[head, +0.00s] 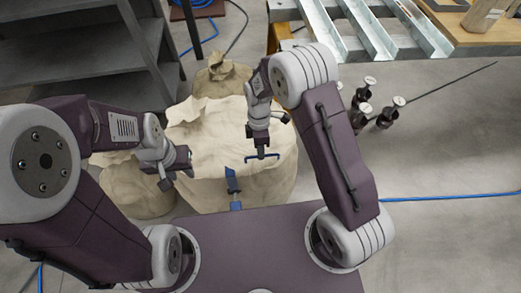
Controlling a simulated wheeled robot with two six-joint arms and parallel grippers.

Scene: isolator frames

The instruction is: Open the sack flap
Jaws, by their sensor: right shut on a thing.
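A large beige sack (275,180) stands on the floor in front of my base, its creased cloth top facing up. My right gripper (262,150) points down over the right part of the sack top. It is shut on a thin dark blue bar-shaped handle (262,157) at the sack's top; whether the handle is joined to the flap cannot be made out. A blue strap (232,182) hangs on the sack's near side. My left gripper (177,168) is at the sack's left edge; its fingers are small, and whether they are open is unclear.
Another beige sack (135,190) stands to the left and a smaller one (222,75) behind. A grey shelf (85,60) is at the back left. A blue cable (450,196) crosses otherwise clear floor at right.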

